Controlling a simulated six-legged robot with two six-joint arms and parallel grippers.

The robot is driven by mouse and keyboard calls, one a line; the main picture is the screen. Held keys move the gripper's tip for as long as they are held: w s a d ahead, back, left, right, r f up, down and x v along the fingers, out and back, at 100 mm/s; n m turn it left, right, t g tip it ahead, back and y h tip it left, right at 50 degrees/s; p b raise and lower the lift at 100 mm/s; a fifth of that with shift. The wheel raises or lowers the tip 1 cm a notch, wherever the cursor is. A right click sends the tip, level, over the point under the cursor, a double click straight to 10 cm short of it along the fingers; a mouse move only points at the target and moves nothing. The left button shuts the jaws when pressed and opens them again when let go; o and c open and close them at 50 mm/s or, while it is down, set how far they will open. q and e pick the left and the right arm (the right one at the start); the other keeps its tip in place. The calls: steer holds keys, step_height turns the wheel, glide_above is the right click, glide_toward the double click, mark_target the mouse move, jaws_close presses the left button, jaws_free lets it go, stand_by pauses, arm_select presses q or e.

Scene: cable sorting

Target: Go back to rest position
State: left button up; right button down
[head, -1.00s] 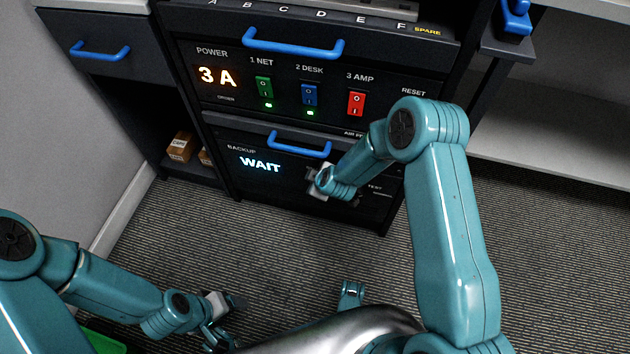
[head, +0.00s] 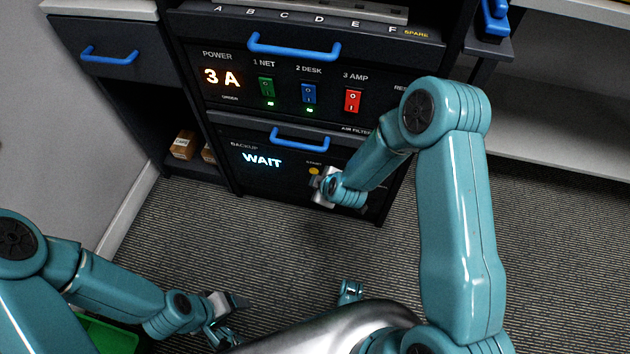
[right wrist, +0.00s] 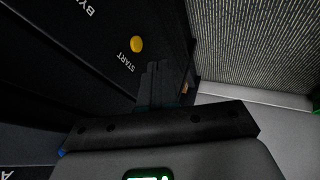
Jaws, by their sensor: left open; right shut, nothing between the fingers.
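My right gripper (head: 317,183) is low in front of the backup panel (head: 265,178), just below and beside the yellow START button (head: 314,171). In the right wrist view its dark fingers (right wrist: 154,84) are shut and empty, apart from the yellow START button (right wrist: 137,44). My right arm is bent and reaches forward and down. My left gripper (head: 232,316) is open and empty, low over the carpet at the bottom left, beside my own body. The backup display reads WAIT.
Blue handles (head: 300,139) stick out from the cabinet. Small boxes (head: 183,145) sit on the left lower shelf. A green container (head: 108,336) is partly hidden at bottom left. Carpet (head: 270,250) between is clear.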

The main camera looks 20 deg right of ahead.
steer(key=shift+v, duration=0.9)
steer(key=s+a+f+m+g+y, duration=0.1)
steer(key=s+a+m+g, duration=0.1)
steer(key=s+m, duration=0.35)
steer(key=s+a+f+m+g+y, duration=0.1)
steer(key=s+a+f+m+g, duration=0.1)
steer(key=s, duration=0.7)
steer(key=s+a+f+m+g+y, duration=0.1)
steer(key=s+a+m+g, duration=0.25)
steer(key=s, duration=0.35)
step_height(320, 180, up, 28)
steer(key=m+p, duration=0.1)
steer(key=p, duration=2.7)
steer(key=shift+s+d+t+p, duration=0.2)
steer(key=shift+d+t+p, duration=0.1)
steer(key=shift+d+t, duration=0.1)
steer(key=shift+f, duration=0.2)
